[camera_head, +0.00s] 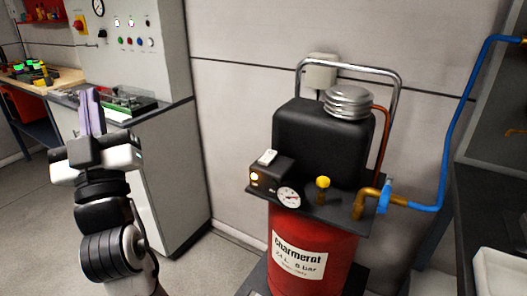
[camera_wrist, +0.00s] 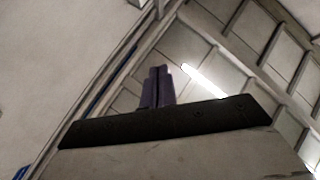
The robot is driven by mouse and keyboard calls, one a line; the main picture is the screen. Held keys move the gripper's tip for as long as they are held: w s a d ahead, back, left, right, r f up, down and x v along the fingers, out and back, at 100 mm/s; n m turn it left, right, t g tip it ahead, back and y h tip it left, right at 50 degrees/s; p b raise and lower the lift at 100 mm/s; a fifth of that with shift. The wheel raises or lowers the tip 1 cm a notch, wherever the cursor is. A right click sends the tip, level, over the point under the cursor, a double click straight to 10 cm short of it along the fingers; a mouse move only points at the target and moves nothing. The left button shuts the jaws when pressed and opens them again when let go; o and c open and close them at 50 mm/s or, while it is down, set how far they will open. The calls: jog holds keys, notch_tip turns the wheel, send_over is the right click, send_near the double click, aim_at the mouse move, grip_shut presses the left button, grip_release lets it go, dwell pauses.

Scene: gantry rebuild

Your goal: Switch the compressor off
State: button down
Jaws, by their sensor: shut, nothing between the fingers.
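The compressor (camera_head: 318,225) stands right of centre in the head view, with a red tank, a black motor housing and a chrome handle. On its left front is a small black switch box (camera_head: 268,174) with a white rocker switch (camera_head: 267,157) on top and a lit yellowish lamp (camera_head: 254,176) on its face. A round gauge (camera_head: 288,197) and a yellow knob (camera_head: 323,184) sit beside it. My gripper (camera_head: 92,108) points up at the left, well apart from the compressor. Its purple fingers are together and empty, as the wrist view (camera_wrist: 157,88) also shows.
A grey control cabinet (camera_head: 160,150) with buttons and lamps stands behind my gripper. A workbench (camera_head: 45,80) is at the far left. A blue pipe (camera_head: 445,150) runs from the compressor's brass fitting up to the right. A dark counter (camera_head: 490,210) bounds the right. Floor shows between cabinet and compressor.

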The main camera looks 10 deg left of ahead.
jog(key=w+d+f+m+h, duration=0.7)
jog(key=w+h, duration=0.4)
jog(key=h, duration=0.3)
jog(key=w+d+f+m+g+h, duration=0.3)
jog(key=d+f+m+g+h, duration=0.3)
jog(key=d, duration=0.5)
jog(key=shift+f+g+h, duration=0.5)
jog(key=shift+f+g, duration=0.2)
jog(key=shift+f, duration=0.15)
jog(key=shift+d, duration=0.1)
jog(key=p, duration=0.2)
send_over(265, 159)
jog(key=shift+s+f, duration=0.4)
jog(key=f, duration=0.3)
jog(key=shift+w+f, duration=0.15)
jog(key=shift+w, duration=0.15)
jog(key=shift+f, duration=0.45)
jog(key=shift+w+r+p, duration=0.1)
jog(key=shift+p, duration=0.35)
